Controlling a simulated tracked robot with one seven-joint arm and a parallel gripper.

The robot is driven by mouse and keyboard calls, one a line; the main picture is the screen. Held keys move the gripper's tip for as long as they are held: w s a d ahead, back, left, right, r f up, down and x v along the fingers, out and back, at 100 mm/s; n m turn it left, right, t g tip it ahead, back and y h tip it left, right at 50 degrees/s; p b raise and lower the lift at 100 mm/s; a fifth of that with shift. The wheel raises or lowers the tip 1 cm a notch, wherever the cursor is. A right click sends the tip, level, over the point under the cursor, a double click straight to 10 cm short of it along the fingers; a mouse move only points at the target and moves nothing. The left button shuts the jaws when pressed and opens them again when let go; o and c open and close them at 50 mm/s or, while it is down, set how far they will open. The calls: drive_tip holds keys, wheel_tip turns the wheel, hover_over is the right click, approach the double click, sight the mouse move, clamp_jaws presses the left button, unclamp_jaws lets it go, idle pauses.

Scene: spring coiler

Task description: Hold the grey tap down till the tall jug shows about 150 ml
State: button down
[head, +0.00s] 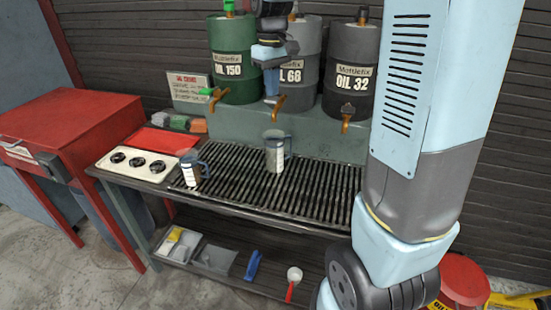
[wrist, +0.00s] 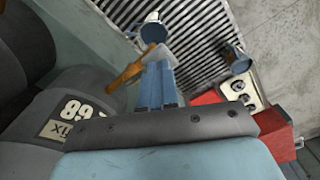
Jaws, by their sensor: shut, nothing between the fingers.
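The middle grey drum (head: 298,65), marked 68, has a brass tap (head: 279,104); the tap also shows in the wrist view (wrist: 124,75). My gripper (head: 271,97) points down in front of this drum, shut and empty. In the wrist view its blue fingertips (wrist: 157,52) are close beside the brass tap. The tap's handle is hidden by my gripper, and I cannot tell whether they touch. The taller jug (head: 275,152) stands upright on the grating below this tap; it shows partly behind my fingers in the wrist view (wrist: 151,29). Its level is too small to read.
A second jug (head: 190,168) stands at the left end of the slatted grating (head: 235,190). A green drum (head: 232,60) with a green-handled tap and a dark drum (head: 349,78) flank the middle one. A panel with dark knobs (head: 137,162) and a red cabinet (head: 65,130) are left.

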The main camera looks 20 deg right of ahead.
drive_tip(key=shift+f, duration=1.05)
idle(2.6)
drive_tip(key=shift+r, duration=0.1)
idle(2.5)
wheel_tip(320, 180, up, 6)
drive_tip(key=shift+r, duration=0.45)
idle(0.4)
